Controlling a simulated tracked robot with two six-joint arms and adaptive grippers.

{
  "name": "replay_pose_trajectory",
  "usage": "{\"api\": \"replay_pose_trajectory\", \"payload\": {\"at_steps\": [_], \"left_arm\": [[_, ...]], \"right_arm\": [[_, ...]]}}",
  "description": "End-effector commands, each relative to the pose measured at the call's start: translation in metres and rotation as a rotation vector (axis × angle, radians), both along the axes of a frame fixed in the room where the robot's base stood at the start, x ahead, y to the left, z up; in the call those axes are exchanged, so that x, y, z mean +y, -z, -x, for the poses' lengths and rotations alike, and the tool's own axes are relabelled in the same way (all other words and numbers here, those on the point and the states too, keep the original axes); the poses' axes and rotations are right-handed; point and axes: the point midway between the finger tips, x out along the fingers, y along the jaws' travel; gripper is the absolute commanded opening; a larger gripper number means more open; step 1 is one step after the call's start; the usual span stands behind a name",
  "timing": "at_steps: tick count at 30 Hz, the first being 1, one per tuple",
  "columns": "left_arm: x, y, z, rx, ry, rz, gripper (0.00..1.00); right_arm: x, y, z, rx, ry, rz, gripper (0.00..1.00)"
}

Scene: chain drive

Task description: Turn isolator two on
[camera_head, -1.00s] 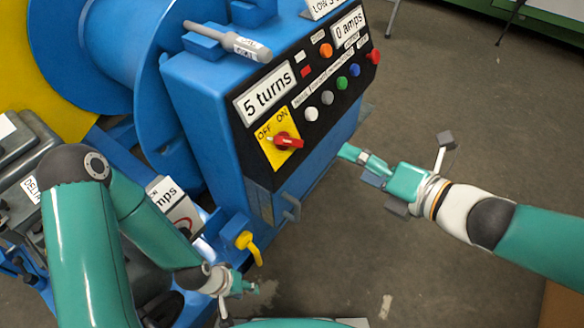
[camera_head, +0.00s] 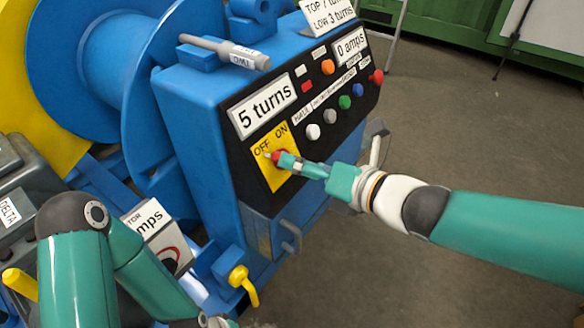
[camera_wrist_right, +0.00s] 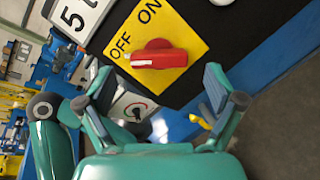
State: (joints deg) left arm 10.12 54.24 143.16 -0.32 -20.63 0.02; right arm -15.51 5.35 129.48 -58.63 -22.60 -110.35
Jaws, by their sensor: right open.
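A red rotary switch (camera_head: 276,155) sits on a yellow OFF/ON plate (camera_head: 273,178) on the blue machine's black panel. In the right wrist view the red switch (camera_wrist_right: 158,55) lies crosswise, its white-marked end to the left, nearer OFF than ON. I see no label reading isolator two. My right gripper (camera_head: 292,163) is in front of the switch and partly covers it in the head view. In the wrist view its open fingers (camera_wrist_right: 158,85) stand to either side below the switch, with nothing between them.
Several coloured buttons (camera_head: 329,122) run along the panel right of the plate. A "5 turns" display (camera_head: 263,105) is above it. A yellow hook-shaped part (camera_head: 243,285) sticks out low on the machine. The floor (camera_head: 450,130) to the right is open.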

Motion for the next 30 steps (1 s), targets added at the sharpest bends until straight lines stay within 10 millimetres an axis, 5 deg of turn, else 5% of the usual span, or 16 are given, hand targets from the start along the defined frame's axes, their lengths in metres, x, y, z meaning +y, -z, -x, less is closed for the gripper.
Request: {"api": "replay_pose_trajectory", "payload": {"at_steps": [6,19,30], "left_arm": [[0.000,0.011,0.000,0.000,0.000,0.000,0.40],[0.000,0.012,0.000,0.000,0.000,0.000,0.40],[0.000,0.012,0.000,0.000,0.000,0.000,0.40]], "right_arm": [[0.020,0.010,-0.020,0.001,0.000,0.000,0.93],[0.025,0.011,-0.026,0.000,0.002,0.000,0.93],[0.024,0.011,-0.026,0.001,0.003,0.000,0.33]]}}
